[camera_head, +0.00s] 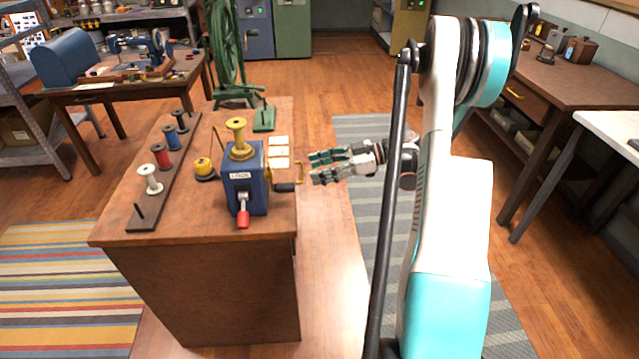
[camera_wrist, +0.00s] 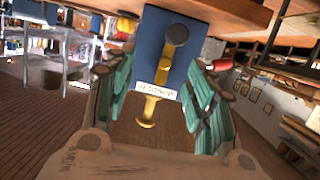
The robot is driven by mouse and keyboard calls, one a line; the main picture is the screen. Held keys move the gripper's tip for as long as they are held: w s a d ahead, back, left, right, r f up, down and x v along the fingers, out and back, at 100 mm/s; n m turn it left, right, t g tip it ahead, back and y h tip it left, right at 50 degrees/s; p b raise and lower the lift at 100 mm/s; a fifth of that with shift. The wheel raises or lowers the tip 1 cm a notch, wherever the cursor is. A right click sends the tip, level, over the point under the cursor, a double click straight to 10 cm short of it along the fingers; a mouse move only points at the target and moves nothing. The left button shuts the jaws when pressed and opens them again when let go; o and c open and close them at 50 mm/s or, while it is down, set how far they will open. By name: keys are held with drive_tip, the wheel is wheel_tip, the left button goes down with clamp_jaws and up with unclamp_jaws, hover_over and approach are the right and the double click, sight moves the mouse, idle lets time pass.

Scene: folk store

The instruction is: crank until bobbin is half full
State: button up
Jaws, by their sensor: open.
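A blue winder box (camera_head: 245,180) with a white label stands on the wooden bench. A yellow bobbin (camera_head: 238,140) sits upright on top; I cannot tell how much thread it carries. A crank (camera_head: 286,187) with a dark handle and yellow arm is on the box's right side. In the wrist view, upside down, the crank's round dark end (camera_wrist: 177,35) faces me above its yellow arm. A red-ended lever (camera_head: 243,217) sticks out in front. My gripper (camera_head: 312,168) is open and empty, right of the crank, fingers pointing left at the box, seemingly apart from it.
A dark rack (camera_head: 165,190) with white, red and blue spools lies left of the winder. A yellow spool (camera_head: 204,168) stands between them. Pale cards (camera_head: 279,152) lie behind the crank. A green spinning wheel (camera_head: 228,50) stands beyond.

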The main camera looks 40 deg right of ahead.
sight(288, 187)
drive_tip(key=shift+g, duration=0.3)
drive_tip(key=shift+s+f+x, duration=0.25)
drive_tip(key=shift+f+x, duration=0.1)
drive_tip(key=shift+x, duration=1.35)
drive_tip(key=shift+s+f+x, duration=0.2)
drive_tip(key=shift+f+x, duration=0.15)
drive_tip(key=shift+x, duration=1.4)
drive_tip(key=shift+s+f+x, duration=0.25)
drive_tip(key=shift+f+x, duration=0.1)
drive_tip(key=shift+x, duration=1.35)
drive_tip(key=shift+w+a, duration=0.1)
drive_tip(key=shift+a, duration=0.1)
drive_tip(key=c, duration=0.9)
drive_tip(key=shift+c, duration=0.9)
